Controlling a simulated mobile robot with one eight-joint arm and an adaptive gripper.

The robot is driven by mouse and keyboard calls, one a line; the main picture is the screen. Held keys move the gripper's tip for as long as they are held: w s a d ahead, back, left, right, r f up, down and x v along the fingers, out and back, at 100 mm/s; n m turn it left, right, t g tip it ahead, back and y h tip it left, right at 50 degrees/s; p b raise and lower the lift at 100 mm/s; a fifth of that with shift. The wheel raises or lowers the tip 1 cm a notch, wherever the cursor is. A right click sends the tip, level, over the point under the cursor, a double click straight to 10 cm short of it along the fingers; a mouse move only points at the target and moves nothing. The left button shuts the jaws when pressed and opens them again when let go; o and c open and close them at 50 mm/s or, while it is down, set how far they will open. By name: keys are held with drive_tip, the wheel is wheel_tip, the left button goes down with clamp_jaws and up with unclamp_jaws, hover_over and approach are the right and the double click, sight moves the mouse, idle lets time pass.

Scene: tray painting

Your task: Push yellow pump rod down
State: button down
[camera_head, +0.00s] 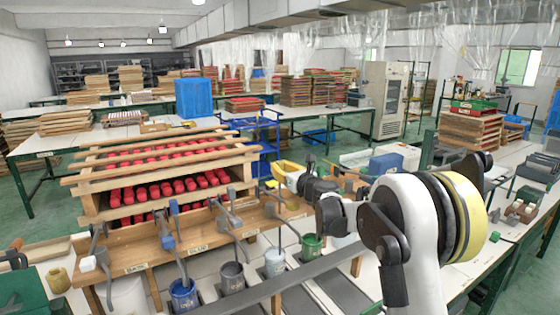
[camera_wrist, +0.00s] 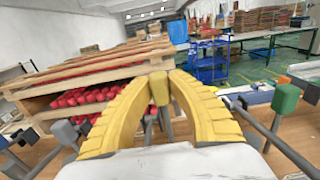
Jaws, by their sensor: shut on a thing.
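The yellow pump rod shows its olive-yellow knob (camera_wrist: 159,90) in the wrist view, upright between the fingertips. My gripper (camera_wrist: 160,80) has two curved yellow ribbed fingers closed on that knob from both sides. The rod below the knob is mostly hidden by the gripper. In the head view my gripper (camera_head: 276,178) reaches in from the right over the wooden pump bench (camera_head: 150,262). A small yellow patch shows at its tips there, and I cannot clearly separate knob from finger.
Other pump levers stand along the bench, one with a blue knob (camera_head: 167,242) and one with a green knob (camera_wrist: 286,98). Paint cans, including a blue one (camera_head: 184,295) and a green one (camera_head: 311,244), stand below. A wooden rack (camera_head: 90,200) of red pieces stands behind.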

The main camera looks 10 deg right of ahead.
wheel_tip(320, 180, down, 2)
drive_tip(key=shift+r, duration=0.1)
drive_tip(key=c, duration=1.3)
unclamp_jaws()
drive_tip(key=shift+o, duration=0.2)
drive_tip(key=v, duration=1.2)
